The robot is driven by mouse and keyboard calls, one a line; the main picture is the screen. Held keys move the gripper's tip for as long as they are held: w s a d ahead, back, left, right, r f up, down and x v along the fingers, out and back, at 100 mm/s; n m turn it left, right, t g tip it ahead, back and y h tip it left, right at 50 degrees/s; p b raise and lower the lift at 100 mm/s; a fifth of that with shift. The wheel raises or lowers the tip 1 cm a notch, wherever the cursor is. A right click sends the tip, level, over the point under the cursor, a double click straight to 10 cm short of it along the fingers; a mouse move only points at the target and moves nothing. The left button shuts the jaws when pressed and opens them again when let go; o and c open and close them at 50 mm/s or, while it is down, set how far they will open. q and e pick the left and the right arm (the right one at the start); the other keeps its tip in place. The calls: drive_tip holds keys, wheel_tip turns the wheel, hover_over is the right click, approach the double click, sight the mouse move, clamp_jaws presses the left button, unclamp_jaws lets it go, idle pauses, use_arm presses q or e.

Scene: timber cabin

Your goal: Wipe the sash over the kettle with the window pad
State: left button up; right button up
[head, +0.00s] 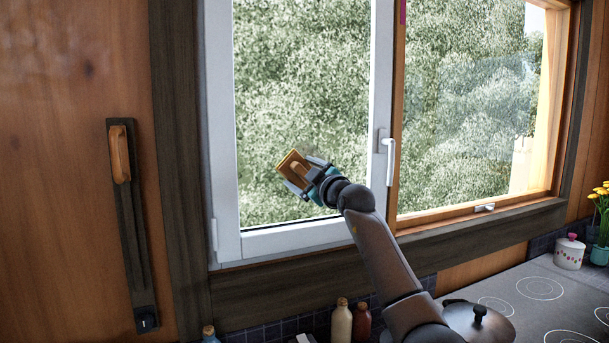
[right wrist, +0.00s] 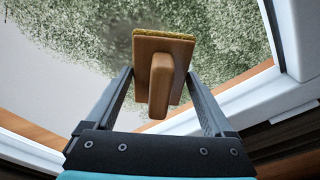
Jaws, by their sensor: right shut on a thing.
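The window pad (head: 290,161) is a brown plate with a yellowish face and a wooden grip. My right gripper (head: 307,178) is shut on it, in front of the lower middle of the white-framed left sash (head: 222,120). In the right wrist view the pad (right wrist: 171,60) stands beyond my right gripper (right wrist: 157,92), with its yellowish edge up and glass behind. I cannot tell whether it touches the glass. A dark lidded vessel (head: 490,325), perhaps the kettle, sits on the hob at lower right, partly behind my arm. My left gripper is out of view.
A wood-framed sash (head: 470,120) with a hazy patch adjoins on the right. The white window handle (head: 389,160) stands out between the sashes. Bottles (head: 341,322) stand below the sill, left of my forearm. A white jar (head: 569,252) and yellow flowers (head: 601,193) are at far right.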

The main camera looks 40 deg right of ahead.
sight(330, 158)
drive_tip(key=shift+p+x, duration=0.6)
drive_tip(key=shift+x, duration=0.4)
idle(0.5)
drive_tip(key=shift+d, duration=0.1)
drive_tip(key=shift+s+d, duration=0.35)
drive_tip(key=shift+d, duration=0.5)
drive_tip(key=shift+s+d, duration=0.35)
drive_tip(key=shift+d, duration=0.55)
drive_tip(key=d, duration=0.2)
drive_tip(key=s+d+r, duration=0.1)
drive_tip(key=d, duration=0.1)
drive_tip(key=s+d+p, duration=0.1)
drive_tip(key=d, duration=0.2)
drive_tip(key=shift+r, duration=0.2)
drive_tip(key=shift+r+p, duration=0.3)
drive_tip(key=shift+p, duration=0.2)
drive_tip(key=a+p, duration=0.1)
drive_tip(key=p, duration=0.1)
drive_tip(key=w+a+p, duration=0.1)
drive_tip(key=a+p, duration=0.1)
drive_tip(key=p, duration=0.1)
drive_tip(key=shift+w+a, duration=0.1)
drive_tip(key=shift+a, duration=0.2)
